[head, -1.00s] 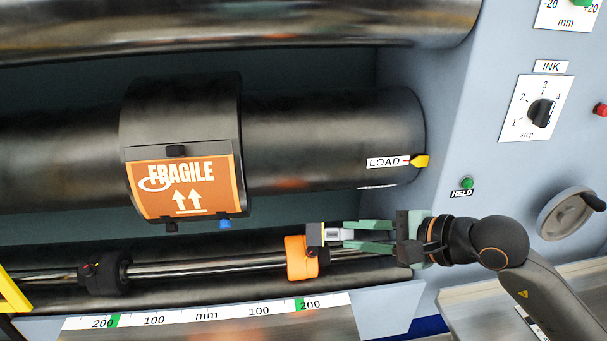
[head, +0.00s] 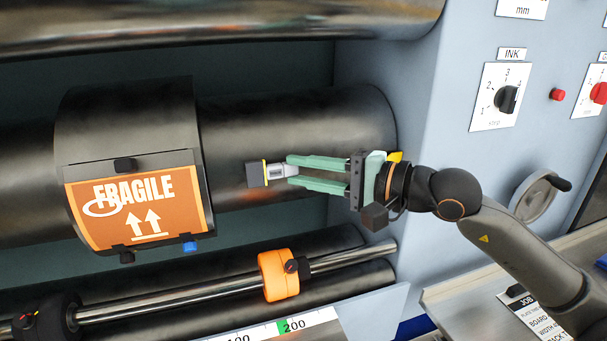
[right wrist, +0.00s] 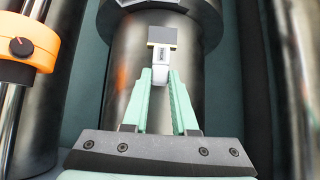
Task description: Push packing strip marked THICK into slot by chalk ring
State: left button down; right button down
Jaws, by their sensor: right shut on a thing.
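My right gripper (head: 289,171) is shut on a small pale grey strip piece (head: 280,171) with a dark block (head: 256,173) at its far end. The piece points left, in front of the black cylinder (head: 330,130). An orange FRAGILE plate (head: 165,190) wraps the cylinder to the left, apart from the piece. A white ring (head: 101,208) is drawn over its lettering. I cannot make out a slot. My left gripper is not in view.
A steel rod below carries an orange collar (head: 279,275) and a black collar (head: 46,318). A large roller (head: 200,30) hangs above. The side wall (head: 440,100) stands at right.

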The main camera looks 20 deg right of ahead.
aim_at(263, 175)
jog(key=shift+a, duration=0.35)
jog(key=a+p, duration=0.1)
jog(key=a, duration=0.2)
jog(key=shift+a, duration=0.65)
jog(key=shift+d, duration=0.15)
jog(key=shift+a+b, duration=0.3)
jog(key=shift+a, duration=1.55)
jog(key=shift+a, duration=0.3)
jog(key=c, duration=0.6)
grip_release()
